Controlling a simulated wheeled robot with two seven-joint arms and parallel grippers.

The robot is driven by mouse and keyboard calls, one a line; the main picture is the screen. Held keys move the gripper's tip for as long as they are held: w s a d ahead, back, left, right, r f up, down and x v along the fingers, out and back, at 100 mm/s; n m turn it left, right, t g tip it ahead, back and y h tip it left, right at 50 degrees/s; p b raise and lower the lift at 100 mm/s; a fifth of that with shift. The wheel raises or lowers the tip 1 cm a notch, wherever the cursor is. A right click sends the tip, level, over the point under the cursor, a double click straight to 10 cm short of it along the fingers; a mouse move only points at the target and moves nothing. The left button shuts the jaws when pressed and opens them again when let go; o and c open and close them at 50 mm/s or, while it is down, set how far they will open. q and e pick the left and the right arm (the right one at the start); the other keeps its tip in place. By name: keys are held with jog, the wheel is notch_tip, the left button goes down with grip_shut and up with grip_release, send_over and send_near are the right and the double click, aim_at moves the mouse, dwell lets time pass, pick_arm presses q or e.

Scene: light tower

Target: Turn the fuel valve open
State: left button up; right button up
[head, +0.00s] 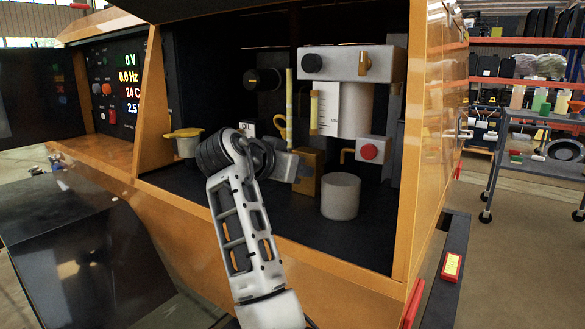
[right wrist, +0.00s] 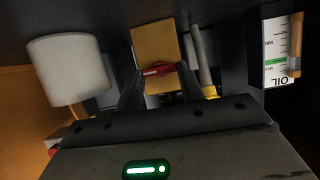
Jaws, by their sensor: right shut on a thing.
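The fuel valve shows in the right wrist view as a red handle (right wrist: 158,71) in front of a yellow-gold block (right wrist: 151,45). The same block (head: 309,168) stands inside the open cabinet in the head view, where my gripper hides the handle. My right gripper (right wrist: 160,76) has its two dark fingers on either side of the red handle and is shut on it. In the head view the right gripper (head: 296,167) reaches in from the left of the block. The handle lies roughly crosswise in the wrist picture, slightly tilted. My left gripper is in neither view.
A pale cylinder (head: 341,196) stands just right of the block, and a box with a red button (head: 370,151) is behind it. An oil tank (head: 345,110) and a yellow dipstick (head: 289,110) are above.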

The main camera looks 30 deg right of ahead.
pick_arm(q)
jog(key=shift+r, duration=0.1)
pick_arm(e)
jog(key=o, duration=1)
jog(key=shift+a+r, duration=0.15)
jog(key=shift+a, duration=0.05)
pick_arm(q)
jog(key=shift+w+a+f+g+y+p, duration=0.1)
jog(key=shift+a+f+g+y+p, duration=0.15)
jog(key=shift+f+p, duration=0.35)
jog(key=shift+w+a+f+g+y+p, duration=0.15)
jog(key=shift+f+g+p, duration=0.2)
jog(key=shift+p, duration=0.3)
pick_arm(e)
jog(key=v, duration=1.1)
jog(key=shift+s+a, duration=0.2)
jog(key=shift+a, duration=0.05)
